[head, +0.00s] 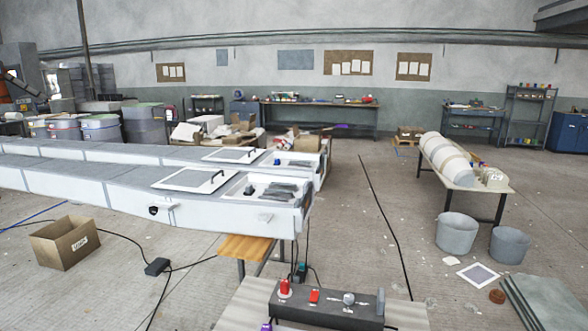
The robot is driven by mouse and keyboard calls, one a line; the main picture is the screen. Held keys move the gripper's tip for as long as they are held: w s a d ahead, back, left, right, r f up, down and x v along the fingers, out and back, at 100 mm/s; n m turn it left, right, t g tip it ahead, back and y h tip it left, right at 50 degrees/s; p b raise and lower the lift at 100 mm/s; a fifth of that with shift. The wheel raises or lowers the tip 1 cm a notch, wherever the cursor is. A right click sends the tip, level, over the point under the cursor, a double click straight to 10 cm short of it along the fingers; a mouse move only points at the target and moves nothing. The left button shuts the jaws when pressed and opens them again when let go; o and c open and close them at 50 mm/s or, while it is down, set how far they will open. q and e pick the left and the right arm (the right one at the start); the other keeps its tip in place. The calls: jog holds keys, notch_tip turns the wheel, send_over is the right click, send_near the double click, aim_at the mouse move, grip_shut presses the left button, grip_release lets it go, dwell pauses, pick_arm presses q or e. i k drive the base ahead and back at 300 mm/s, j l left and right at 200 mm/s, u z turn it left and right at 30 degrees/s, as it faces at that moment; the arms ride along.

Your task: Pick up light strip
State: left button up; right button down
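Neither of my grippers shows in the head view. I cannot make out a light strip for certain. The nearest long object is a dark grey bar-shaped board (330,311) on a pale table at the bottom centre. A purple item (266,326) is cut off by the bottom edge.
Long white moulds (90,183) fill the left middle. An open cardboard box (65,243) and cables lie on the floor at left. Two grey buckets (457,233) stand at right beside a table with white rolls (445,160). Floor between moulds and buckets is mostly clear.

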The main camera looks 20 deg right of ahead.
aim_at(260, 197)
jog(key=z, duration=2.1)
jog(key=l+z, duration=0.1)
jog(key=z, duration=0.35)
jog(key=i+z, duration=0.15)
jog(key=z, duration=0.75)
jog(key=i+u, duration=0.3)
jog(key=i, duration=0.4)
jog(key=i+l+u, duration=0.15)
jog(key=i+u, duration=0.15)
jog(key=i, duration=0.4)
jog(key=i+u, duration=0.4)
jog(key=i, duration=0.25)
jog(key=i+l+u, duration=0.15)
jog(key=i+u, duration=0.3)
jog(key=i, duration=0.15)
jog(key=i+j+u, duration=0.1)
jog(key=i+u, duration=0.65)
jog(key=i+l+u, duration=0.1)
jog(key=i+u, duration=0.15)
jog(key=u, duration=0.15)
jog(key=i+j+u, duration=0.1)
jog(key=i+u, duration=0.35)
jog(key=i, duration=0.2)
jog(key=i+l+u, duration=0.1)
jog(key=i+u, duration=0.35)
jog(key=i, duration=0.15)
